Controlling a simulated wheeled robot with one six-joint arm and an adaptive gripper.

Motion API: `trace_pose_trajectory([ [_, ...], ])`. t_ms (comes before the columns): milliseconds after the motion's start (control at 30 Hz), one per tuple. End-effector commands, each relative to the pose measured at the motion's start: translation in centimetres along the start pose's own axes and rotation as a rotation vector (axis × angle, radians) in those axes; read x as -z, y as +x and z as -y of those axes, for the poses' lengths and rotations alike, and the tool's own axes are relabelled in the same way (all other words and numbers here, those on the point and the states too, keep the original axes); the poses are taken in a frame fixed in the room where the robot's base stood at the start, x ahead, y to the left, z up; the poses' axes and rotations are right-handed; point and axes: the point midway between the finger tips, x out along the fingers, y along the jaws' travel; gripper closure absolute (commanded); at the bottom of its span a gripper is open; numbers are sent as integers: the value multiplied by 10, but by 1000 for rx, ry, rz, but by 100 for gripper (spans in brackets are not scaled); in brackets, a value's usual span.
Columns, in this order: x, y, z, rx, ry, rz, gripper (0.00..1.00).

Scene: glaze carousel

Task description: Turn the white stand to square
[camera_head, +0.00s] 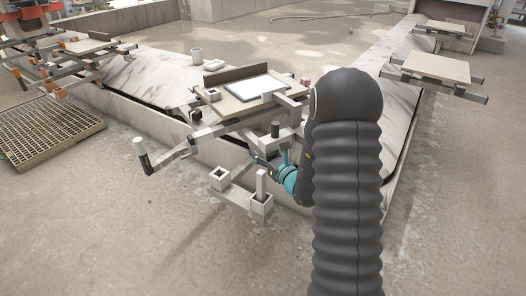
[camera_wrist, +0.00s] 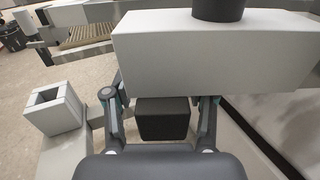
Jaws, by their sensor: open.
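The white stand (camera_head: 238,127) is at the middle of the head view, a pale frame of bars under a wooden board. It sits at an angle to the trough edge. A dark knob (camera_head: 275,129) stands on one of its bars. My gripper (camera_head: 264,166) is low at its near side, partly hidden by my arm. In the wrist view a pale beam (camera_wrist: 215,55) crosses close in front, with the dark knob (camera_wrist: 218,9) on top. My open fingers (camera_wrist: 160,100) are either side of a dark block (camera_wrist: 162,120) below the beam. Their tips are partly hidden, so contact is unclear.
A white tile (camera_head: 260,86) lies on the board, with a brown upright strip behind. Pale square sockets (camera_head: 219,178) stand on the near side; one shows left in the wrist view (camera_wrist: 52,108). A grating (camera_head: 45,130) lies left. Another board stand (camera_head: 437,66) is at right. The near floor is clear.

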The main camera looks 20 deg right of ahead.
Motion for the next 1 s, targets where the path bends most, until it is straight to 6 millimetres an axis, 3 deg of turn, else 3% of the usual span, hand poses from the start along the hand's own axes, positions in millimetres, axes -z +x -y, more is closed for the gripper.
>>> trace_pose_trajectory([
  [600,0,-103,2,6,0,0,44],
  [1000,-1,-116,1,3,-1,2,44],
])
